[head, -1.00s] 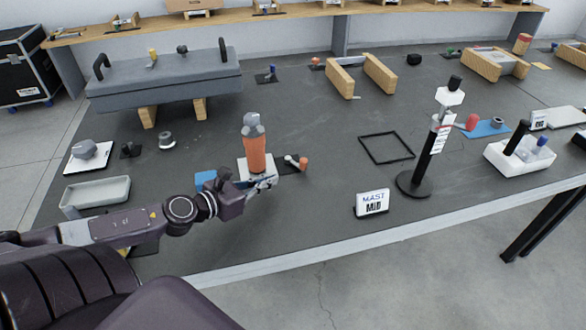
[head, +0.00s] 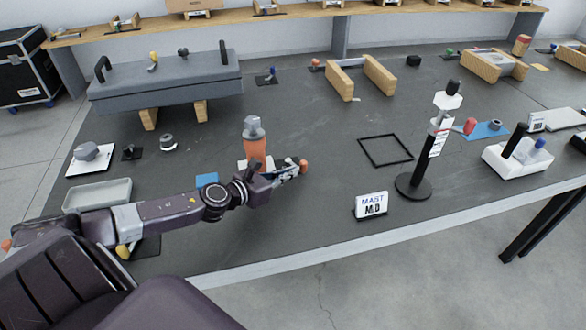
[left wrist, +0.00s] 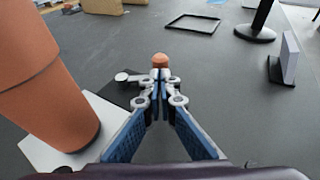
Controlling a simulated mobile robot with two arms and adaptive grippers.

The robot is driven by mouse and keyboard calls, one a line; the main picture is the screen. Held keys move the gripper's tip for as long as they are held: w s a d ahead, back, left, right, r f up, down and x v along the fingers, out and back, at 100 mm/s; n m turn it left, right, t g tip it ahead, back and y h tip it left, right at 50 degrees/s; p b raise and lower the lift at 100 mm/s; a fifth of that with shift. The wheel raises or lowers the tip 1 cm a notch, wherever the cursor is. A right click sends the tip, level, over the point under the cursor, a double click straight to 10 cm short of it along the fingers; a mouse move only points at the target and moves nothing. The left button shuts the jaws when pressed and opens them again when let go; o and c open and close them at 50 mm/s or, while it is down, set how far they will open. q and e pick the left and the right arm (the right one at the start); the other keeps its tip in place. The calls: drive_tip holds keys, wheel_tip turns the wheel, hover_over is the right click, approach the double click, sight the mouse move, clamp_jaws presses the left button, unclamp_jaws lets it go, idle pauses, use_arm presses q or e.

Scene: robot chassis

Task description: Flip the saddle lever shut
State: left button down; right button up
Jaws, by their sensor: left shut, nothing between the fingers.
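A small lever with an orange knob (head: 303,165) lies beside the orange post (head: 255,152); I cannot tell for certain that it is the saddle lever. In the left wrist view the knob (left wrist: 160,60) shows just beyond my fingertips, and a grey pivot (left wrist: 124,78) is left of them on a black plate (left wrist: 113,92). My left gripper (head: 296,169) is shut and empty, its fingertips right at the knob. I cannot tell whether they touch it. The lever's arm is mostly hidden by the fingers. My right gripper is not in view.
The orange post (left wrist: 42,80) stands close on the left of my gripper, on a white plate (left wrist: 55,156). A MAST MID sign (head: 371,206) and a black mast stand (head: 413,187) are to the right. The bench between gripper and sign is clear.

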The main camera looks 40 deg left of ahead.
use_arm(q)
drive_tip(key=shift+w+d, duration=0.1)
drive_tip(key=shift+w, duration=0.5)
